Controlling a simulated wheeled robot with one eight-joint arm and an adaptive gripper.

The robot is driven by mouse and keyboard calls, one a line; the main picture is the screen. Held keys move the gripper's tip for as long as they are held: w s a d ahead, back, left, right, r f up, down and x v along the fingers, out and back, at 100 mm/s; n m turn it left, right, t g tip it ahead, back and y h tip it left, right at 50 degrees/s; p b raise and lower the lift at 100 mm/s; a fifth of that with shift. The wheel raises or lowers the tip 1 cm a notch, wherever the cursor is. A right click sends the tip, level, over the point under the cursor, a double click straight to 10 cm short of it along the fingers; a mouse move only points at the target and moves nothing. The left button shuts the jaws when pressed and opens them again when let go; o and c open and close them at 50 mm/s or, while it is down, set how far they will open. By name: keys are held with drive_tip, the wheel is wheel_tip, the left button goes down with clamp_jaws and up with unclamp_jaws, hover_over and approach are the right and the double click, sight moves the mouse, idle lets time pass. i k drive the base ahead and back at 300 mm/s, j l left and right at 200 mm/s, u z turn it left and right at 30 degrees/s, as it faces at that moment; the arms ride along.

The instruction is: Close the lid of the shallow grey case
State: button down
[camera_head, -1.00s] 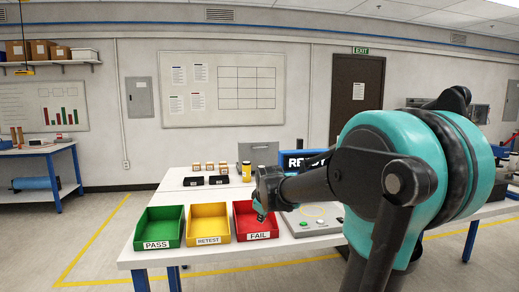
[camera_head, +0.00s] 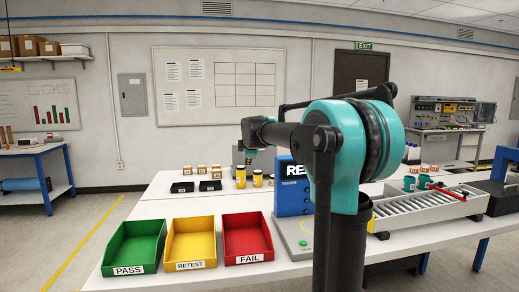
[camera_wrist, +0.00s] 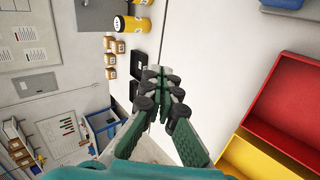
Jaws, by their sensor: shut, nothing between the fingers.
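I cannot make out the shallow grey case or its lid in either current view. My gripper (camera_head: 247,160) hangs at the end of my raised arm above the back part of the white table, near yellow containers with black lids (camera_head: 257,179). In the wrist view my gripper (camera_wrist: 160,75) has its green and black fingers brought together, with nothing held between them. The wrist view shows bare white table (camera_wrist: 200,55) beside the fingers and black boxes (camera_wrist: 140,62) beyond them.
Green (camera_head: 135,245), yellow (camera_head: 190,240) and red (camera_head: 246,237) bins line the table's front edge. A blue tester (camera_head: 289,190) stands right of them, partly behind my arm. A roller conveyor (camera_head: 430,208) is farther right. Small cardboard boxes (camera_head: 201,170) stand at the back.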

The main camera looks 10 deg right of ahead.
sight(264, 161)
drive_tip(key=i+l, duration=0.3)
drive_tip(key=i, duration=0.15)
drive_tip(key=i+l, duration=0.25)
drive_tip(key=i, duration=0.15)
